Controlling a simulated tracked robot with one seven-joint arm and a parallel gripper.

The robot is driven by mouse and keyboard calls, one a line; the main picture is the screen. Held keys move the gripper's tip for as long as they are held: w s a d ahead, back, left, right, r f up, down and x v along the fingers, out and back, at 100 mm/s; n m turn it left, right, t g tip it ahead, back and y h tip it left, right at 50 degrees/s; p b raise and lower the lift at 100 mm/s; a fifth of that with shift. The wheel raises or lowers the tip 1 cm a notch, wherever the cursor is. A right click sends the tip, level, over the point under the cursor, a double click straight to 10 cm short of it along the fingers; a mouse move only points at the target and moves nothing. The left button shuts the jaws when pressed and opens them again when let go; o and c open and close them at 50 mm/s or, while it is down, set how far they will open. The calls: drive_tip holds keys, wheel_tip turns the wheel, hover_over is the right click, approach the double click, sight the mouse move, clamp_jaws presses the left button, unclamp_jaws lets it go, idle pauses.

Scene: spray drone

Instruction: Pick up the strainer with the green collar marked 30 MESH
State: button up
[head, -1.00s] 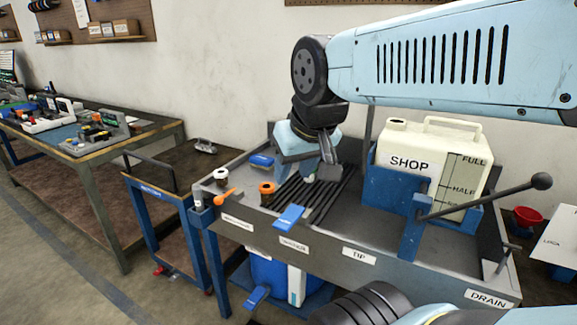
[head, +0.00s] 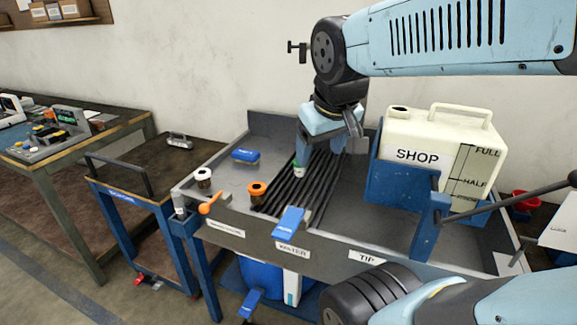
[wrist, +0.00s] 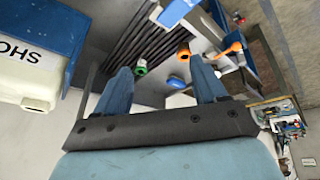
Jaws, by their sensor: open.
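The strainer with the green collar (head: 299,171) stands on the dark slatted rack in the tray, small and partly covered by my gripper. In the wrist view its green ring (wrist: 140,69) shows just beyond the left fingertip. No mesh marking is readable. My gripper (head: 329,157) is open and empty, pointing down over the rack. In the wrist view its two blue fingers (wrist: 161,67) are wide apart, with the green collar nearer the left one. I cannot tell whether a finger touches it.
An orange-collared strainer (head: 257,190) stands at the rack's left edge, a dark-topped white one (head: 203,177) farther left. An orange spoon-like tool (head: 210,203), a blue block (head: 245,155) and a blue-handled tool (head: 289,222) lie around. The SHOP jug (head: 425,150) stands right.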

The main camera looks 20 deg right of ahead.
drive_tip(key=w+d+f+n+g+h, duration=0.1)
drive_tip(key=w+d, duration=0.1)
drive_tip(key=w+d+f+n+g+h, duration=0.1)
drive_tip(key=w+d+f+n+h, duration=0.2)
drive_tip(key=w+d+f, duration=0.1)
drive_tip(key=shift+w+d+f+g, duration=0.1)
drive_tip(key=shift+w+f+g, duration=0.15)
drive_tip(key=shift+g, duration=0.15)
drive_tip(key=n+t+h, duration=0.5)
drive_tip(key=n+t, duration=0.1)
drive_tip(key=n, duration=1.5)
approach(298, 169)
drive_tip(key=shift+s+a, duration=0.6)
drive_tip(key=shift+w+d+f+t+h, duration=0.1)
drive_tip(key=shift+w+f+t+h, duration=0.1)
drive_tip(key=shift+t+h, duration=0.1)
drive_tip(key=x, duration=1.3)
drive_tip(key=shift+w+d+f, duration=0.1)
drive_tip(key=shift+f, duration=0.05)
drive_tip(key=c, duration=1.1)
